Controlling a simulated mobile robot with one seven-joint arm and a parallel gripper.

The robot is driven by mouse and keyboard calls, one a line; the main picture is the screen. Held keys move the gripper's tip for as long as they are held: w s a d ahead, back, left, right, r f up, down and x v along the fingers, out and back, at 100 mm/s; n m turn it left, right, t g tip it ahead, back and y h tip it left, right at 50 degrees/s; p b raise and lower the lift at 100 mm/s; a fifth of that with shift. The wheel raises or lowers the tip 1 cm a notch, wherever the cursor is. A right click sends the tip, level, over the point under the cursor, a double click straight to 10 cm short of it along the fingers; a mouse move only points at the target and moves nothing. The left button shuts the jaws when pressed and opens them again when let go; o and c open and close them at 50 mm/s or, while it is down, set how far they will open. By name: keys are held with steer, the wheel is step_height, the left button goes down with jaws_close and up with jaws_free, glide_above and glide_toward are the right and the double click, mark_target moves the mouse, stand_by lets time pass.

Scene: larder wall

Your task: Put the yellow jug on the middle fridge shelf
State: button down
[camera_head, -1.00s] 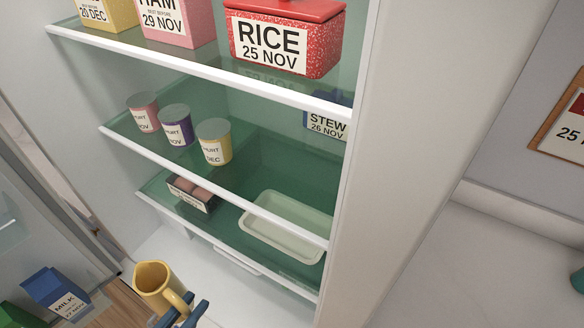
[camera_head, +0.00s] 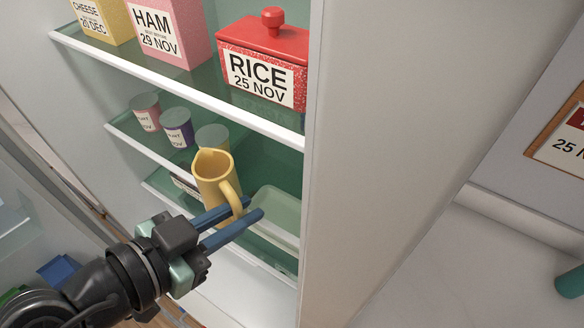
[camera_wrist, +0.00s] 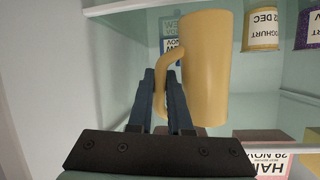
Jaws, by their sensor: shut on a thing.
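The yellow jug (camera_head: 211,182) is upright in front of the fridge, overlapping the middle shelf (camera_head: 140,150) in the head view. My gripper (camera_head: 252,208) is shut on its handle, to the right of the body. The wrist view, which is upside down, shows the jug (camera_wrist: 205,70) and my gripper's fingers (camera_wrist: 165,95) at the handle. The middle shelf holds yoghurt pots (camera_head: 177,128) at its left, one partly hidden by the jug. I cannot tell whether the jug is past the shelf's front edge; no contact with the shelf shows.
The shelf above carries the red rice box (camera_head: 262,62), pink ham box (camera_head: 165,35) and yellow cheese box (camera_head: 98,20). A pale green tray (camera_head: 275,205) sits on the lower shelf. A labelled blue tub (camera_wrist: 172,28) stands behind the handle. The fridge's side wall (camera_head: 335,180) bounds the right.

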steer(key=shift+r+p+x, duration=0.2)
steer(key=shift+p+x, duration=1.1)
steer(key=shift+x, duration=1.65)
steer(key=shift+r+p+x, duration=0.2)
steer(key=shift+p+x, duration=1.1)
steer(key=shift+x, duration=1.6)
steer(key=c, duration=0.8)
jaws_free()
steer(key=shift+w, duration=0.1)
steer(key=shift+c, duration=0.2)
steer(key=shift+b+v, duration=1.95)
steer(key=shift+v, duration=4)
